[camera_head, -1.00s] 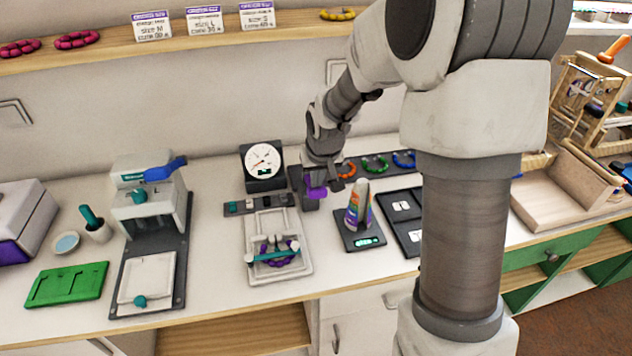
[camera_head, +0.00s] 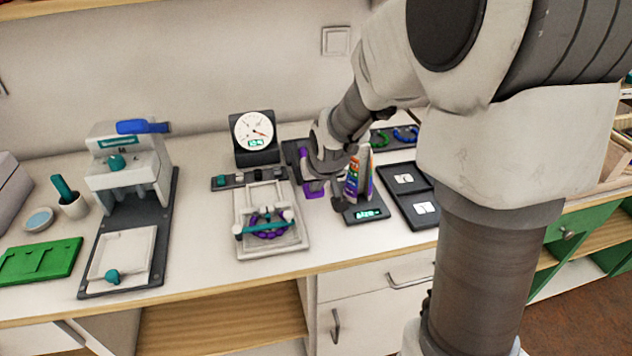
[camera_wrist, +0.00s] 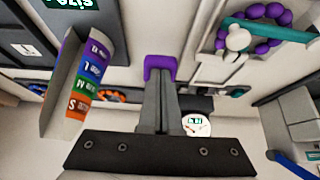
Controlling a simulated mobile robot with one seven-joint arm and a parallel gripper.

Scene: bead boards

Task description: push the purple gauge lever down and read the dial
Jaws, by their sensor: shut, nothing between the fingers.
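The gauge dial (camera_head: 254,130) stands upright at the back of the counter. The purple lever (camera_head: 312,187) is right of the dial, low near the counter and partly covered by my arm. In the wrist view the purple lever end (camera_wrist: 160,66) is at the tips of my gripper (camera_wrist: 158,84). My gripper is shut and empty, with its tips at or against the lever; exact contact is unclear.
Right of the lever stands a coloured sizing cone (camera_head: 358,175) on a scale (camera_head: 364,212), close to my gripper. Left is a white bead board (camera_head: 296,239) with a purple bracelet (camera_head: 270,224). A press (camera_head: 128,165) stands further left.

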